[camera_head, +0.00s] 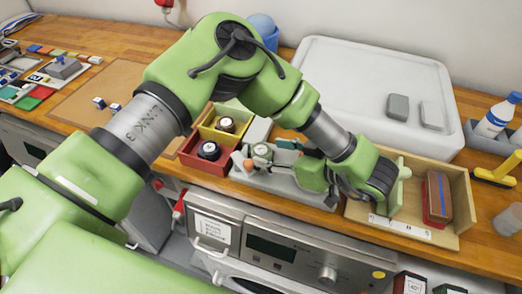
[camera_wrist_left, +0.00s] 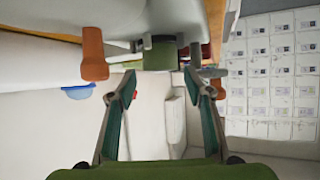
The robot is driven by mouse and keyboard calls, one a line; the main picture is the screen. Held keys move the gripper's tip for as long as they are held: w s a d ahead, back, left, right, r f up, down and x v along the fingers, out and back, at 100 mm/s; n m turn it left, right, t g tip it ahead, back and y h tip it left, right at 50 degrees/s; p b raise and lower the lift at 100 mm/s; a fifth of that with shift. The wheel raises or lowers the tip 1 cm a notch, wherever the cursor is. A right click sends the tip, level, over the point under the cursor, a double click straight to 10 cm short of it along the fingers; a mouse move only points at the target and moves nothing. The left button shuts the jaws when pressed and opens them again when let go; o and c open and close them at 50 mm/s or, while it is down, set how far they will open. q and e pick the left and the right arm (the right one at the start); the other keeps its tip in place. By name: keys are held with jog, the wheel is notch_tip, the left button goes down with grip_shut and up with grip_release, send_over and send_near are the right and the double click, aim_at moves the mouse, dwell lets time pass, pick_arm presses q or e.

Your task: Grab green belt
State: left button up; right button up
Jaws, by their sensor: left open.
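A small rolled green belt (camera_head: 262,151) with a pale round face sits on the grey holder (camera_head: 262,180) at the front of the wooden counter. In the left wrist view the belt (camera_wrist_left: 160,56) lies straight ahead, roughly centred between the fingers and beyond their tips. Orange pegs (camera_wrist_left: 93,55) stand on both sides of it. My left gripper (camera_head: 279,155) comes to the belt from the right, low over the counter. Its fingers (camera_wrist_left: 160,84) are apart with nothing between them. The right gripper is not in view.
A yellow bin (camera_head: 239,138) and a red bin (camera_head: 189,160) with rolled belts stand left of the holder. A wooden box (camera_head: 459,190) is on the right. A white tray (camera_head: 345,60) lies behind. An appliance (camera_head: 275,245) is below the counter edge.

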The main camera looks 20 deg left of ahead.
aim_at(264, 152)
pick_arm(q)
jog(key=shift+a+f+p, duration=0.15)
jog(key=shift+a+p, duration=0.2)
jog(key=p+x, duration=0.1)
jog(key=x, duration=0.2)
jog(key=shift+w+a+f+p, duration=0.1)
jog(key=shift+a+f+p, duration=0.1)
jog(key=shift+f+p, duration=0.15)
jog(key=shift+w+a+f, duration=0.15)
jog(key=shift+a+f, duration=0.1)
jog(key=shift+a, duration=0.05)
jog(key=shift+d, duration=0.1)
jog(key=shift+c, duration=0.5)
jog(key=c, duration=0.7)
jog(key=shift+c, duration=0.4)
